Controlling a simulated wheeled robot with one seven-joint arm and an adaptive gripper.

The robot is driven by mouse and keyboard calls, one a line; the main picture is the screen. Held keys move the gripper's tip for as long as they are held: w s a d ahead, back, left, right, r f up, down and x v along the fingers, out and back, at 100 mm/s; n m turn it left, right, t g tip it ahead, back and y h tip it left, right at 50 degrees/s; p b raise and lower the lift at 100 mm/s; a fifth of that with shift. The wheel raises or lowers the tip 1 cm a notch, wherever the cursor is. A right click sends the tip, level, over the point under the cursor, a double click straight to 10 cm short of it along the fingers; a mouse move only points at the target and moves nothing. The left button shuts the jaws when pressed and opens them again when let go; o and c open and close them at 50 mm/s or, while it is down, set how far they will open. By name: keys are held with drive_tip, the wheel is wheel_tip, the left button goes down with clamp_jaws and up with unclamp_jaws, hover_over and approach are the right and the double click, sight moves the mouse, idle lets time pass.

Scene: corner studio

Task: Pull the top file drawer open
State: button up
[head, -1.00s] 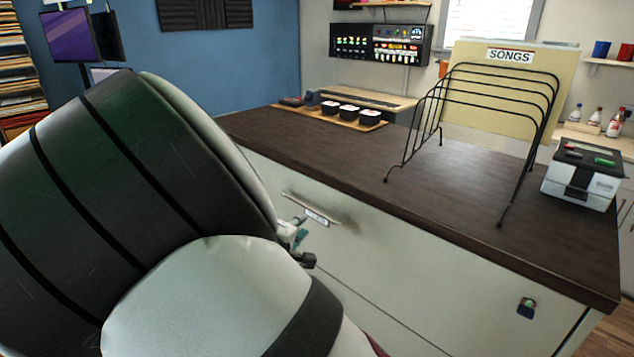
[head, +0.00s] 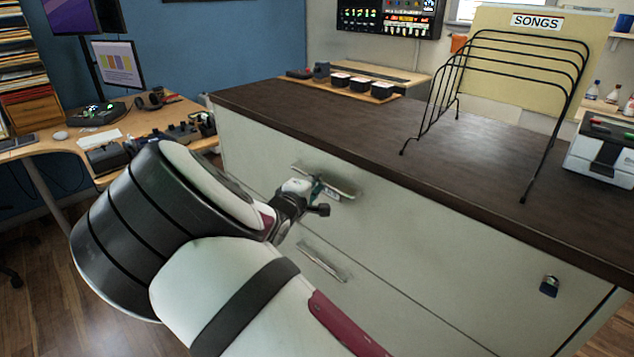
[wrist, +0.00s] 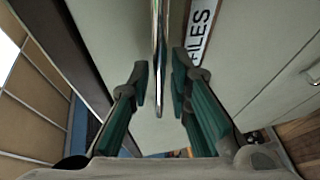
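The top file drawer (head: 430,235) is the upper pale front of the cabinet under the dark top and looks flush. Its metal bar handle (head: 342,188) is at the left of the front, partly hidden by my gripper (head: 318,198). In the wrist view the handle bar (wrist: 159,60) runs between the two teal fingers of my gripper (wrist: 160,82). The fingers are open, with a visible gap on each side of the bar. A label reading FILES (wrist: 199,32) shows beside the bar, partly behind the right finger.
A lower drawer handle (head: 322,260) sits below. A padlock-like item (head: 549,286) is on the front at right. A wire rack (head: 500,100) and a white box (head: 602,155) stand on the dark top (head: 380,130). A wooden desk (head: 50,145) is at left.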

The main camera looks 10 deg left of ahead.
drive_tip(key=shift+x, duration=0.95)
clamp_jaws()
